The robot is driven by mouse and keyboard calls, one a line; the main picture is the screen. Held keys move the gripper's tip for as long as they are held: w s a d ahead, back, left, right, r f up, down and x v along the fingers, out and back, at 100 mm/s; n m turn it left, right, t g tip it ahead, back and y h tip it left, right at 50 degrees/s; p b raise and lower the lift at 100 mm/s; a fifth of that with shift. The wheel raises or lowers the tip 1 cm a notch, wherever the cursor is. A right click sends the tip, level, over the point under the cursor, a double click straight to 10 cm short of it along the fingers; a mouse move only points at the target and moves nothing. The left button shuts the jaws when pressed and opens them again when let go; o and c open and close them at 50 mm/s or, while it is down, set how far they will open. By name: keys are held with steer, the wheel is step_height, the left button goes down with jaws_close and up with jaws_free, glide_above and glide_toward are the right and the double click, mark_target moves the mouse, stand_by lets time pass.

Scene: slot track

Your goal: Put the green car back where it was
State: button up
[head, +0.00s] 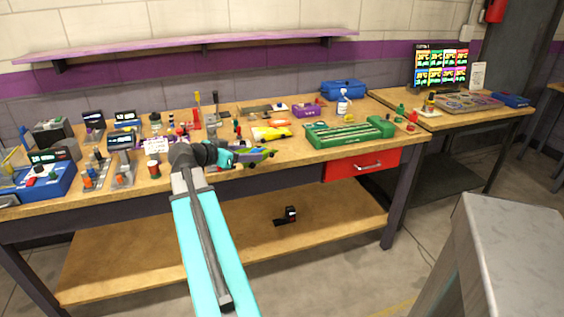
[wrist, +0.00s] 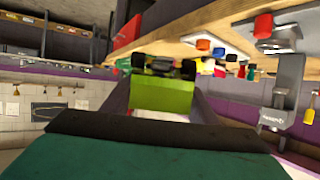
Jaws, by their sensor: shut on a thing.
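The green car (head: 260,153) is at the end of my arm, in front of the workbench's front edge in the head view. My gripper (head: 240,154) is shut on it. In the wrist view the car's green body (wrist: 162,95) shows between the fingers of my gripper (wrist: 160,108), with dark wheels beyond it. Its underside and far end are partly hidden. The spot where the car was before cannot be told from these frames.
The workbench (head: 225,180) holds a yellow car (head: 271,133), an orange piece (head: 280,123), a purple box (head: 306,111) and a green tray (head: 350,143). Several small devices crowd its left side. A red drawer (head: 345,168) hangs below. A grey block (head: 510,235) stands at right.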

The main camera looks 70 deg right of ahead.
steer(key=shift+m+g+y, duration=0.3)
steer(key=shift+m+g, duration=0.4)
steer(key=shift+g, duration=0.1)
steer(key=s, duration=0.2)
steer(key=s+d, duration=0.1)
steer(key=s, duration=0.1)
steer(key=shift+s+d+f+b, duration=0.15)
steer(key=shift+s+d+b, duration=0.05)
steer(key=shift+b, duration=0.1)
steer(key=d, duration=0.5)
steer(key=d+f+p, duration=0.1)
steer(key=d, duration=1)
steer(key=shift+w+f+p, duration=0.25)
steer(key=shift+w+p, duration=0.15)
steer(key=shift+f+p, duration=0.3)
steer(key=shift+f, duration=1.45)
steer(key=shift+f, duration=0.15)
steer(key=o, duration=1.3)
